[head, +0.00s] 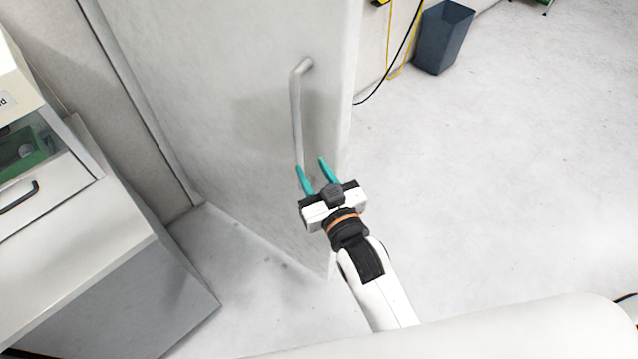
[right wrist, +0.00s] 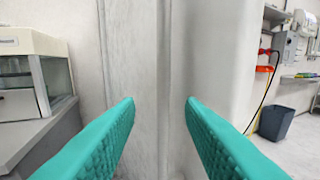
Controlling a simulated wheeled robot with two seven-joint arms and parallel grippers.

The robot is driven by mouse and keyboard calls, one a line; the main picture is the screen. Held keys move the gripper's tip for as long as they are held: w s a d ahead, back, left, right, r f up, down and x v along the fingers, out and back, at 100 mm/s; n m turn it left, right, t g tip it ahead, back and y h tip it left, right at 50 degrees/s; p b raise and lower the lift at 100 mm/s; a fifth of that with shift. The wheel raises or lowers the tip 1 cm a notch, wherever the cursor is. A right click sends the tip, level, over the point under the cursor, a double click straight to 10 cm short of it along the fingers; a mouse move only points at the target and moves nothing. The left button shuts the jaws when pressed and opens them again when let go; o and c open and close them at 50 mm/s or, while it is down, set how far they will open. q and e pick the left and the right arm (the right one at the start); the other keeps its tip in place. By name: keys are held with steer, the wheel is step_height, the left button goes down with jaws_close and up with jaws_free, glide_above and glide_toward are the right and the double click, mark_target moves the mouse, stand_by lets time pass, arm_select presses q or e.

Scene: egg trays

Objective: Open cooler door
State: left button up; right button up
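The cooler door (head: 220,90) is a tall, pale grey-white panel in the middle of the head view. I cannot tell for sure whether it is ajar. A long vertical bar handle (head: 297,110) stands out near its right edge. My right gripper (head: 311,164) is open, with its two teal fingers at the lower end of the handle. In the right wrist view a vertical pale bar, which looks like the handle (right wrist: 164,90), runs between the spread fingers, with space on both sides. The handle's lower end is hidden by the gripper in the head view. My left gripper is out of view.
A grey-white cabinet (head: 100,230) with a drawer stands at the left, with a glass-fronted device (right wrist: 30,75) on top. A dark blue bin (head: 443,38) and hanging cables (head: 400,50) are behind the door's right side. Floor on the right is clear.

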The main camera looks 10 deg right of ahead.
steer(key=shift+v, duration=1.3)
steer(key=s+d+f+g+h, duration=0.1)
steer(key=s+f+g, duration=0.2)
steer(key=f, duration=0.9)
steer(key=s+d+f+g, duration=0.1)
steer(key=s+f+g, duration=0.15)
steer(key=f, duration=0.95)
steer(key=s+d+f+g+h, duration=0.1)
steer(key=s+f+g, duration=0.2)
steer(key=f, duration=0.8)
steer(key=s+d+f+g+h, duration=0.1)
steer(key=s+d+f+g, duration=0.3)
steer(key=s+f, duration=0.6)
steer(key=s+d+f+g+h+b, duration=0.1)
steer(key=s+d+f+g, duration=0.3)
steer(key=s, duration=1.4)
steer(key=d+f, duration=0.4)
steer(key=f, duration=0.2)
steer(key=shift+d, duration=0.4)
